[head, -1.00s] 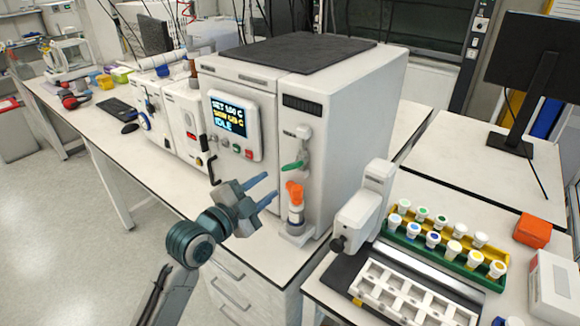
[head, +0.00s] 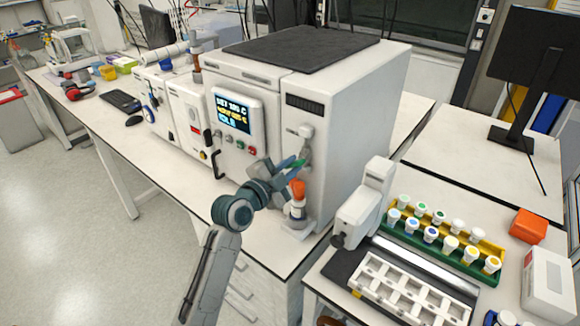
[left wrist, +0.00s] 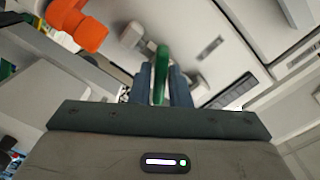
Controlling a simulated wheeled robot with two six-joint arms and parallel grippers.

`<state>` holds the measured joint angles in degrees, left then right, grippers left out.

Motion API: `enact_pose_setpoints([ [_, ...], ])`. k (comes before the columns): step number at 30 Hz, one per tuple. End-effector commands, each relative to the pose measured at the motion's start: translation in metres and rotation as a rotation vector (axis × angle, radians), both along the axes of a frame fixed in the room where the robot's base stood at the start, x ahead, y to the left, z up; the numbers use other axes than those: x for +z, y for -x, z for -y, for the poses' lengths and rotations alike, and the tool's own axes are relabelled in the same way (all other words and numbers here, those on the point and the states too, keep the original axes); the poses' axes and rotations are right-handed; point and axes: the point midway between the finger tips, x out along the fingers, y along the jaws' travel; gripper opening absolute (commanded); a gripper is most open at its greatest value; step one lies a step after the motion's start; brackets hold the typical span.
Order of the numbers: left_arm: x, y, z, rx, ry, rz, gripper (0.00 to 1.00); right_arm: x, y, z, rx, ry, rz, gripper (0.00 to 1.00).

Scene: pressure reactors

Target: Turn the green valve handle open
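The green valve handle (head: 298,163) sits on the front of the white reactor cabinet, below a small white fitting. In the left wrist view the green handle (left wrist: 161,62) stands between the two blue-grey fingers of my left gripper (left wrist: 160,88). The fingers lie close along both sides of it; whether they touch or press on it is not clear. In the head view my left gripper (head: 284,170) is at the handle and partly covers it. My right gripper is not in view.
An orange-topped valve (head: 297,188) stands just below the handle, close to my gripper; its orange part (left wrist: 80,27) shows in the wrist view. The reactor's display (head: 233,114) is to the left. A vial rack (head: 440,252) and white device (head: 362,205) stand right.

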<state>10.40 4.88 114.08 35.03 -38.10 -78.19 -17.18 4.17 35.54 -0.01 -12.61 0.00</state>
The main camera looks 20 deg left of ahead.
Motion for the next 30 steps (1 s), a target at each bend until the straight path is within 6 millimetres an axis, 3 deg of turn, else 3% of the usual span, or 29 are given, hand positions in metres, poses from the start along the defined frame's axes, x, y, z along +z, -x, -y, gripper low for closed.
enact_pose_setpoints([
  [2,0.0000,0.0001,0.0000,0.000,0.000,0.000,0.00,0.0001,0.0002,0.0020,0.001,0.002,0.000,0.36],
  [16,-0.0003,0.0002,0.0000,0.000,0.068,-0.025,0.00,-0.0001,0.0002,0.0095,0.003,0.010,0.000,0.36],
  [30,0.0002,0.0003,0.0005,-0.001,0.433,-0.158,0.00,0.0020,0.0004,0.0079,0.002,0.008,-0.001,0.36],
])
